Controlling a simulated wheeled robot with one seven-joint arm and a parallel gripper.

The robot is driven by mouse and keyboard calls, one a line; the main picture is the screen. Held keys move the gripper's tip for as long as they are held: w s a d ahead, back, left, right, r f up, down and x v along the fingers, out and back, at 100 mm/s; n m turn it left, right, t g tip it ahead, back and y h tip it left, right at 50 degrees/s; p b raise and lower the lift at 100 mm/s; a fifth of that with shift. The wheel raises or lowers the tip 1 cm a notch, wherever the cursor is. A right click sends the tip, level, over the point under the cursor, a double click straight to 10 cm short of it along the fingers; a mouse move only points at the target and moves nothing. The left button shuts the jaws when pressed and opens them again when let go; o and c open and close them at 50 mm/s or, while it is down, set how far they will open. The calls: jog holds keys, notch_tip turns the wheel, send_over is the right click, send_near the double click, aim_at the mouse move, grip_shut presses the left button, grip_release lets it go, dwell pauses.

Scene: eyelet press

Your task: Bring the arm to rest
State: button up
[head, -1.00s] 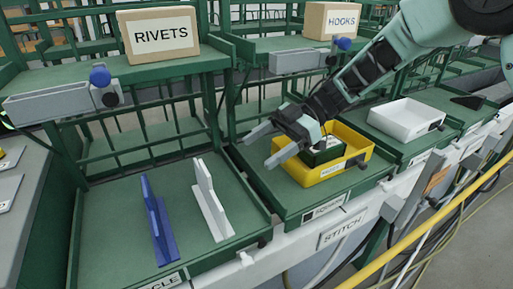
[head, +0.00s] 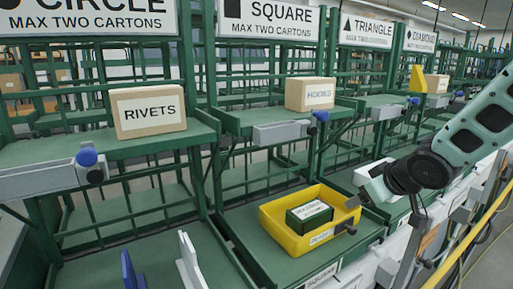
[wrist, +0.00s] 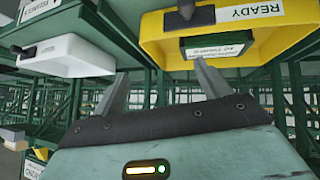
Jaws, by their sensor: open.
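My gripper (wrist: 160,74) is open and empty in the wrist view, its two fingers apart with nothing between them. Beyond the fingers is the front of a yellow tray (wrist: 213,50) with a READY label, holding a dark green box (wrist: 188,45). In the head view my arm (head: 470,135) comes in from the right and bends down to the right of the yellow tray (head: 323,238), apart from it. The green box (head: 296,222) sits inside the yellow tray.
A RIVETS carton (head: 150,108) and a HOOKS carton (head: 310,94) stand on upper green shelves. A blue upright piece (head: 130,275) and a white one (head: 190,262) stand at lower left. A white tray (wrist: 70,55) shows in the wrist view. A yellow rail (head: 470,240) runs at right.

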jog(key=s+d+f+m+g+h, duration=0.1)
jog(key=s+d+f+m+g, duration=0.15)
jog(key=s, duration=0.65)
jog(key=s+d+f+m+g+h, duration=0.1)
jog(key=s+d+f+m+g, duration=0.2)
jog(key=s, duration=0.5)
jog(key=s+a+r+n+g+p, duration=0.1)
jog(key=s+a+r+n+p, duration=0.2)
jog(key=s+a+r, duration=0.3)
jog(key=s+a+r+n+g+p, duration=0.2)
jog(key=s+a+r+n+p, duration=0.2)
jog(key=a, duration=0.7)
jog(key=s+r+p, duration=0.2)
jog(key=s, duration=0.2)
jog(key=shift+a+r+y+p, duration=0.3)
jog(key=shift+y, duration=0.1)
